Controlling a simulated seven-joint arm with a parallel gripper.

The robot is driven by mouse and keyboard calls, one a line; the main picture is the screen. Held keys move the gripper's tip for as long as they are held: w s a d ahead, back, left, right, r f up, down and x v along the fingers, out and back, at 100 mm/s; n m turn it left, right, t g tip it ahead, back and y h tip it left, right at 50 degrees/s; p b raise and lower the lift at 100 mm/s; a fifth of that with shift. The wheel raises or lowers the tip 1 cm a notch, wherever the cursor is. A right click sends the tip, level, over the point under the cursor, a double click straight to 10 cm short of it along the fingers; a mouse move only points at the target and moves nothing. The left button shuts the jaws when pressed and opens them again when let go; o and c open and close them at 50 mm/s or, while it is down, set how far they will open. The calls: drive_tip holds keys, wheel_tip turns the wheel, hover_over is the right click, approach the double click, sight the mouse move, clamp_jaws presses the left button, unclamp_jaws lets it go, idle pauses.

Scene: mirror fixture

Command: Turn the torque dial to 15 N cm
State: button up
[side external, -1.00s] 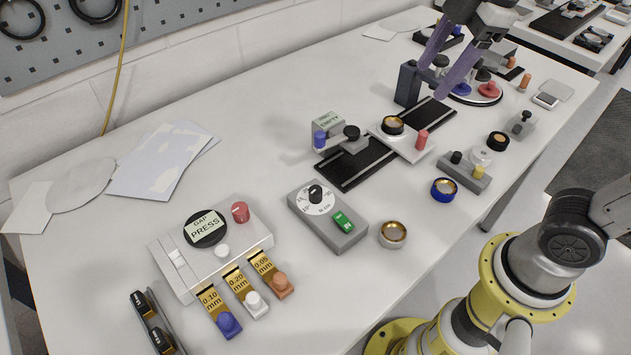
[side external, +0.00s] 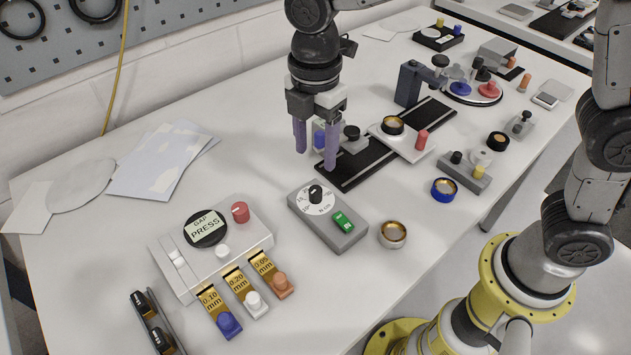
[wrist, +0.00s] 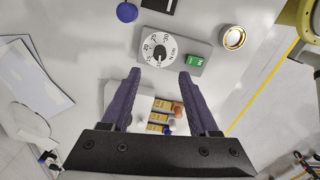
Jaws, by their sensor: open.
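The torque dial is a black knob (side external: 316,191) on a white scale disc, on a grey box (side external: 346,240) beside a green switch (side external: 342,221). In the wrist view, the white disc (wrist: 150,46) shows numbers and "N cm", with the black knob (wrist: 160,53) at its middle. Which mark the pointer meets is too small to read surely. My gripper (side external: 315,160) points down with its purple fingers apart, above and slightly behind the dial, touching nothing. In the wrist view, the gripper's fingertips (wrist: 158,74) sit just below the dial in the picture, with nothing between them.
The gap press box (side external: 262,237) and tabbed gauges (side external: 245,289) stand left of the dial. A brass-lined ring (side external: 392,235) sits right of the dial box. Behind my gripper are a black rail (side external: 345,174) and a blue-knobbed block. Papers (side external: 160,165) lie on open table at left.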

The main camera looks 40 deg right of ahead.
sight(316, 190)
wheel_tip(316, 190, down, 9)
drive_tip(key=shift+f, duration=0.1)
idle(0.4)
clamp_jaws()
